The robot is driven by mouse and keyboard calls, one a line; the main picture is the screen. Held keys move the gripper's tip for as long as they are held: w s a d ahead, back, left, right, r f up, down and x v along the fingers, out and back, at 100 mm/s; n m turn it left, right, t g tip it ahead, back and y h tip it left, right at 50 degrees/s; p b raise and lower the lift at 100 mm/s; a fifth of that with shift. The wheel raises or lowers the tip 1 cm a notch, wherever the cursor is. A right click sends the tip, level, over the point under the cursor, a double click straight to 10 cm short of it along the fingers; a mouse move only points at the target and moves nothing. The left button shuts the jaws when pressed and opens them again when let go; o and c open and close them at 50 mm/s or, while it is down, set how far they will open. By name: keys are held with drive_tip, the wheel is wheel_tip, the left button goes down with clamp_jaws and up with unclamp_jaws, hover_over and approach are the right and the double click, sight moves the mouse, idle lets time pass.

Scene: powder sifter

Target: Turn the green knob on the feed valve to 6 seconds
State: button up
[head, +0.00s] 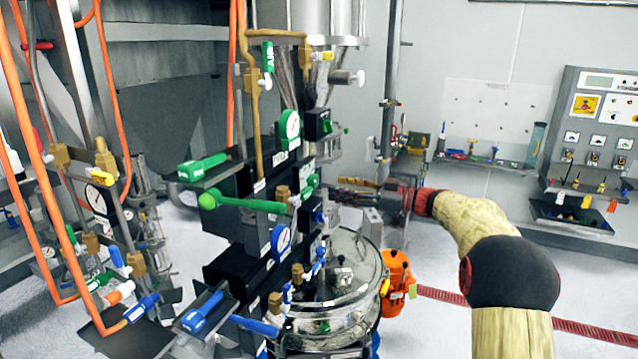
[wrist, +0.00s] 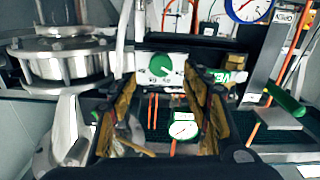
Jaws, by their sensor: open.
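The green knob (wrist: 160,65) is a round green disc on a white dial plate with small markings, fixed to a dark box. In the wrist view it lies beyond my open fingers, near the middle between them. The marking it points to is too small to read. In the head view a green knob on a black valve box (head: 325,122) shows on the sifter column. My gripper (head: 345,188) reaches in from the right, lower in the picture than that box. In the wrist view my gripper (wrist: 160,95) is open, with nothing between the fingers.
A green-handled lever (head: 240,203) and a blue gauge (head: 281,241) stick out on the column. A steel lidded vessel (head: 340,275) stands below my gripper. A metal flanged pipe (wrist: 65,65) is close on the left in the wrist view. Orange hoses (head: 40,160) hang at far left.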

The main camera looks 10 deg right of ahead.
sight(317, 183)
drive_tip(key=p+x, duration=0.2)
drive_tip(key=x, duration=0.5)
drive_tip(key=shift+w+a, duration=0.15)
drive_tip(key=shift+a, duration=0.05)
drive_tip(key=c, duration=1.2)
drive_tip(key=shift+o, duration=0.2)
